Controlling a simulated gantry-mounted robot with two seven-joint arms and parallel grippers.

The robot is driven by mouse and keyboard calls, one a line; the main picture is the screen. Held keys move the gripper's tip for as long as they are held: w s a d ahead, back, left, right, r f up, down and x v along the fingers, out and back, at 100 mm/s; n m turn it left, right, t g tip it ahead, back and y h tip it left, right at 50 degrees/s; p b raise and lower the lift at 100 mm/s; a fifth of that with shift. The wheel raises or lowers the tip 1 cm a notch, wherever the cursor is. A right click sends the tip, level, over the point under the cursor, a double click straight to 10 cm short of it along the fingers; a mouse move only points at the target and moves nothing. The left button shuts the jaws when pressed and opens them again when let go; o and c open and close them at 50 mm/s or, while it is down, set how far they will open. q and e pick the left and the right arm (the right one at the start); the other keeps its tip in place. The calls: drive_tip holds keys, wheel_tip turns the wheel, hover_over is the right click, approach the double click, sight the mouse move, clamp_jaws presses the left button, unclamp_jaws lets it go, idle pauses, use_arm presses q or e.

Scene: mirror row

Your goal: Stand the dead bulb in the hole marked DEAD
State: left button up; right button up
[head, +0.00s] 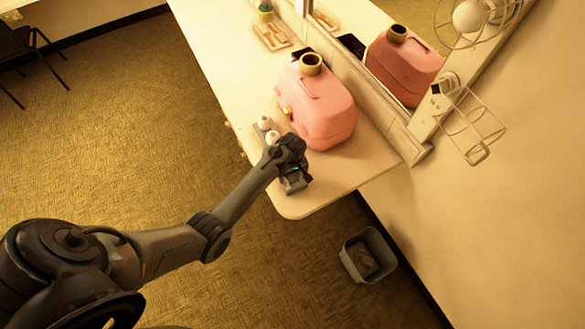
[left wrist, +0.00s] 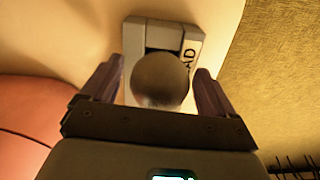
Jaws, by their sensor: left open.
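My left gripper (head: 295,182) is over the front end of the vanity counter. In the left wrist view my left gripper (left wrist: 158,70) is open, with one finger on each side of a dull grey round bulb (left wrist: 160,80). I see no clear contact between fingers and bulb. The bulb is in front of a grey holder (left wrist: 138,35), upright as far as I can tell. Lettering ending in "AD" shows on the holder's label (left wrist: 191,55). The hole itself is hidden behind the bulb. Two pale bulbs (head: 265,122) (head: 272,136) stand beside my wrist in the head view.
A pink case (head: 325,115) stands close to my left gripper on the counter (head: 225,60). The mirror (head: 400,75) runs along the wall side. A wire fixture (head: 470,125) juts from the wall. A grey bin (head: 367,255) stands on the floor past the counter's rounded end.

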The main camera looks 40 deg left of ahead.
use_arm(q)
wheel_tip(320, 180, up, 11)
drive_tip(key=shift+r+b, duration=0.1)
drive_tip(key=shift+b, duration=0.25)
drive_tip(key=shift+s+r, duration=0.1)
drive_tip(key=shift+r, duration=0.2)
drive_tip(key=s+d+r+m+t, duration=0.1)
drive_tip(key=s+d+r+m, duration=0.1)
drive_tip(key=s+m, duration=0.3)
drive_tip(key=s+d+r+m+t, duration=0.1)
drive_tip(key=s+d+m, duration=0.4)
drive_tip(key=s, duration=0.5)
drive_tip(key=s+d+r+m+t, duration=0.1)
drive_tip(key=s+d+r+m, duration=0.2)
drive_tip(key=s+m, duration=0.2)
drive_tip(key=s, duration=0.3)
drive_tip(key=shift+s+d+r+t, duration=0.15)
drive_tip(key=shift+s+t, duration=0.1)
drive_tip(key=shift+t, duration=0.05)
drive_tip(key=shift+r, duration=0.2)
